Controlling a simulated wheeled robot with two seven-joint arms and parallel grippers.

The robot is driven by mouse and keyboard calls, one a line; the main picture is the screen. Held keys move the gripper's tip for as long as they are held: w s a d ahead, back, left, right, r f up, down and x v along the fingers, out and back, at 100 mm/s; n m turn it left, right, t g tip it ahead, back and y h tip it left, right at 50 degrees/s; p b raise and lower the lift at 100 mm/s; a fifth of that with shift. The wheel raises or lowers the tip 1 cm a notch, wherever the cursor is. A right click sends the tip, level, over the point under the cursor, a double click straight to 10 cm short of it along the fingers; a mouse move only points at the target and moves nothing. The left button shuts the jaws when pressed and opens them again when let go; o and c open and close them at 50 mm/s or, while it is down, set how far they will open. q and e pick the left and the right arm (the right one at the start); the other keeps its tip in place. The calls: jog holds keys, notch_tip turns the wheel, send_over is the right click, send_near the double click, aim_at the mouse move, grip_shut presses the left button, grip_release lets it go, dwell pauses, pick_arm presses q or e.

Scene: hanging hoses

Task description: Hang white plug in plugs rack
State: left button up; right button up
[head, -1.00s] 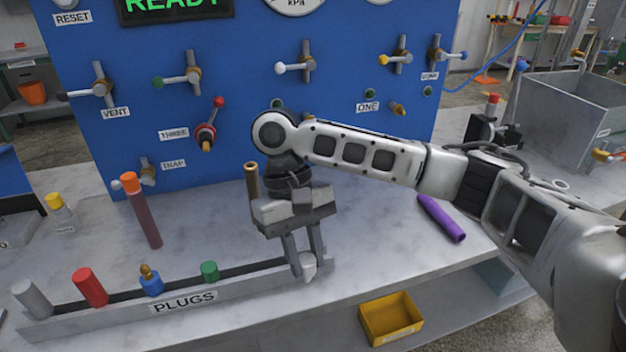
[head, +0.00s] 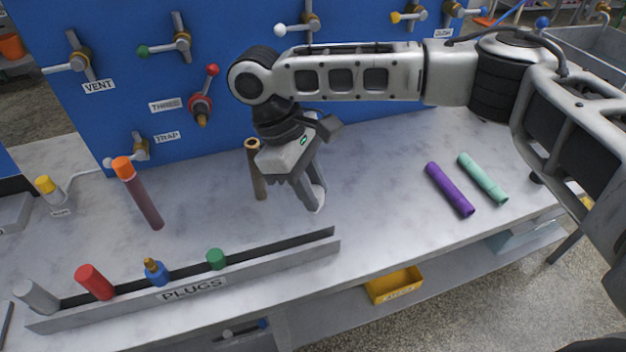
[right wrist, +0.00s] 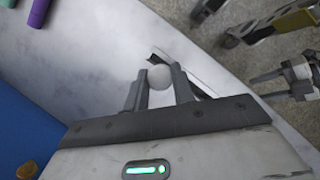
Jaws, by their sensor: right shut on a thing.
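My right gripper (head: 314,202) is shut on the white plug (head: 319,207), of which only a small part shows at the fingertips. In the right wrist view the plug (right wrist: 160,77) is a pale round end between the fingers. The plugs rack (head: 290,258) is a long grey channel along the front of the bench, labelled PLUGS. The gripper is above and behind its right end, apart from it. The rack holds a grey plug (head: 36,297), a red plug (head: 95,282), a blue plug (head: 156,273) and a green plug (head: 215,259). Its right part is empty. My left gripper is not in view.
A brown hose with an orange end (head: 140,195) and a brass-topped tube (head: 257,170) stand behind the rack. Purple (head: 450,189) and mint (head: 483,179) tubes lie on the right. The blue valve panel (head: 110,120) rises behind. A yellow bin (head: 393,286) sits below.

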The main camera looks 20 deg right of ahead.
aim_at(322, 242)
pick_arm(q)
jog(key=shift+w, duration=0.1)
pick_arm(e)
jog(key=shift+r+p, duration=0.1)
jog(key=shift+p, duration=0.25)
jog(key=shift+f, duration=0.6)
jog(key=shift+f+b, duration=0.5)
jog(key=shift+f, duration=1.45)
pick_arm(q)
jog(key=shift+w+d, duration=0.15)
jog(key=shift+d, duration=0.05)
pick_arm(e)
jog(key=shift+f, duration=0.5)
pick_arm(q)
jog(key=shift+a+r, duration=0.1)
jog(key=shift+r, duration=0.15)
pick_arm(e)
jog(key=shift+r, duration=0.1)
pick_arm(q)
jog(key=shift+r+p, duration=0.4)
jog(key=shift+p, duration=0.1)
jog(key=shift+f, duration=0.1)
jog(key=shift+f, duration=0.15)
pick_arm(e)
jog(key=shift+f, duration=1.9)
